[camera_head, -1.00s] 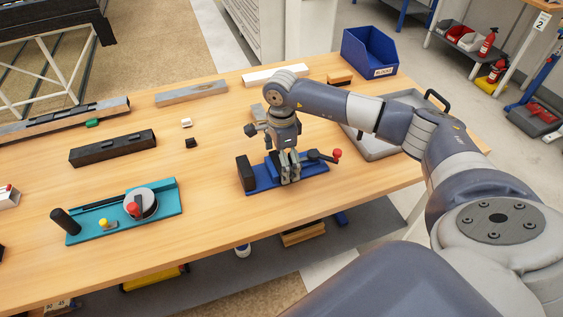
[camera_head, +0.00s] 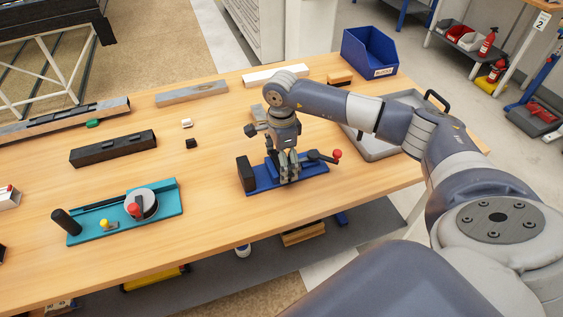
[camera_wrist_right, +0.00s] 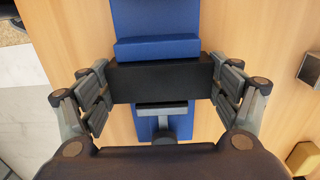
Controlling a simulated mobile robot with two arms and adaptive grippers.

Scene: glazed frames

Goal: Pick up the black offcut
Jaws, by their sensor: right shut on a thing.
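The black offcut (camera_wrist_right: 160,80) is a dark rectangular block on the blue fixture (camera_wrist_right: 155,15), in the right wrist view. It lies crosswise against a raised blue stop, with a grey clamp part on its near side. My right gripper (camera_wrist_right: 165,92) has its fingers at both ends of the block and is shut on it. In the head view my right gripper (camera_head: 290,172) points down over the middle of the blue fixture (camera_head: 262,187) and mostly hides the offcut. My left gripper is not in view.
A red-knobbed lever (camera_head: 336,154) sits at the fixture's right end. A teal fixture (camera_head: 170,197), a long black bar (camera_head: 112,148) and a small black cube (camera_head: 191,143) are to the left. A grey tray (camera_head: 375,151) and blue bin (camera_head: 369,51) stand behind right. The table between the fixtures is clear.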

